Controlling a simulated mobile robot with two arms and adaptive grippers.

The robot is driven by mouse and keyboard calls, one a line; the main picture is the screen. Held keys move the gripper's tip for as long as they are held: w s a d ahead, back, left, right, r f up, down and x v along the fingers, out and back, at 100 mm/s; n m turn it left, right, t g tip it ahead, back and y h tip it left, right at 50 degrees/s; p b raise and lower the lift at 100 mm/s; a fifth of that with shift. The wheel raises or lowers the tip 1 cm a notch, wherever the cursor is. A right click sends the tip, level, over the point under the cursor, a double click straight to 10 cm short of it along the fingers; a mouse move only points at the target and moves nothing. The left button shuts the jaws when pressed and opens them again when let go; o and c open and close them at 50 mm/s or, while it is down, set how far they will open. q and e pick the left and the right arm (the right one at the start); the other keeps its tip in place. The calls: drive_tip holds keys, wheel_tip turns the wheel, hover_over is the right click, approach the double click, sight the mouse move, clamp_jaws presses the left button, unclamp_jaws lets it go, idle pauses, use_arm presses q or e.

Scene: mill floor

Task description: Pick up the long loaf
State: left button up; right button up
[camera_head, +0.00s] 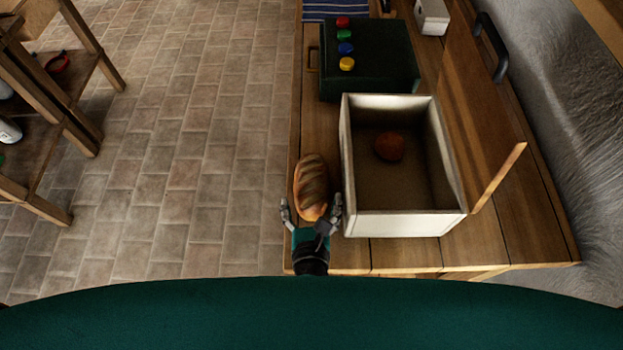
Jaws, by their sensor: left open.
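The long loaf (312,184) is a golden-brown oblong bread with slashes across its top. It lies lengthwise on the wooden table, near the table's left edge and just left of a white open box. My left gripper (311,212) is open at the loaf's near end, with one finger on each side of that end. I cannot tell whether the fingers touch the loaf. My right gripper does not show.
The white box (405,224) holds a round brown bun (389,146). A wooden board (484,110) stands on the box's right. Behind is a dark green case (395,75) with coloured knobs. A wooden shelf (45,209) stands at the left; the floor between is clear.

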sight(312, 186)
use_arm(q)
drive_tip(key=shift+w+f, duration=0.2)
drive_tip(key=shift+w, duration=0.35)
drive_tip(key=p+x, duration=0.1)
drive_tip(key=x, duration=0.3)
drive_tip(key=shift+w, duration=0.3)
drive_tip(key=shift+w+f, duration=0.1)
drive_tip(key=shift+w, duration=0.15)
drive_tip(key=shift+s, duration=0.1)
drive_tip(key=shift+c, duration=0.4)
drive_tip(key=c, duration=0.9)
